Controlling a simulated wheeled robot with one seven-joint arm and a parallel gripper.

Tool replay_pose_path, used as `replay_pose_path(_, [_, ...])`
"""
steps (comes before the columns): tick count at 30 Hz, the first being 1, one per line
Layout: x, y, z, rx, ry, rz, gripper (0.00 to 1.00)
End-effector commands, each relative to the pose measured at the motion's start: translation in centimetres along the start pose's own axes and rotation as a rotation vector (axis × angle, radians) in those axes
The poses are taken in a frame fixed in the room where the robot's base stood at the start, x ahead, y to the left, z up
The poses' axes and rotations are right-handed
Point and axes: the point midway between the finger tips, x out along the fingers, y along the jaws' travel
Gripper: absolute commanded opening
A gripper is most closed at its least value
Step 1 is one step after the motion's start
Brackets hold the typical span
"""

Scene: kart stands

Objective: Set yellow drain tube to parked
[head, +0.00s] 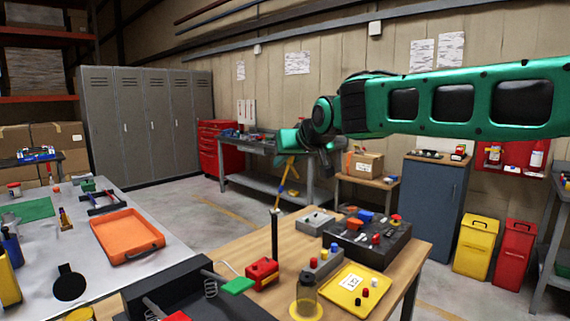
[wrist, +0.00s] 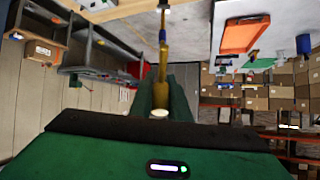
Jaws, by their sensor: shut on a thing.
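My gripper (head: 287,152) is up in the air beyond the wooden table, its fingers pointing downward and away. It is shut on a slim yellow piece, which appears to be the yellow drain tube (head: 285,176). I cannot make out any marked parked place.
The wooden table (head: 240,240) holds a black post (head: 275,232), a dark control box (head: 368,240), a yellow tray (head: 358,288) and a clear cylinder (head: 306,290). A grey table (head: 165,268) with an orange tray (head: 127,234) stands left. Floor behind is open.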

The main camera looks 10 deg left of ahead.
Motion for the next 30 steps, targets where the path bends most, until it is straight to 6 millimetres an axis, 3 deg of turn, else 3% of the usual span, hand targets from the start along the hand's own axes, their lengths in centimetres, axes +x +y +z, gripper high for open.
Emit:
replay_pose_path(2, [0.4, 0.6, 0.6, 0.005, -0.013, 0.009, 0.0])
replay_pose_path(3, [0.4, 0.6, 0.7, 0.005, -0.014, 0.009, 0.25])
replay_pose_path(5, [0.4, 0.5, 0.6, 0.004, -0.013, 0.008, 0.34])
replay_pose_path(17, [-0.7, 0.2, 0.2, 0.001, -0.004, 0.003, 0.34])
replay_pose_path(30, [-8.1, 0.4, 0.2, 0.002, -0.005, 0.005, 0.34])
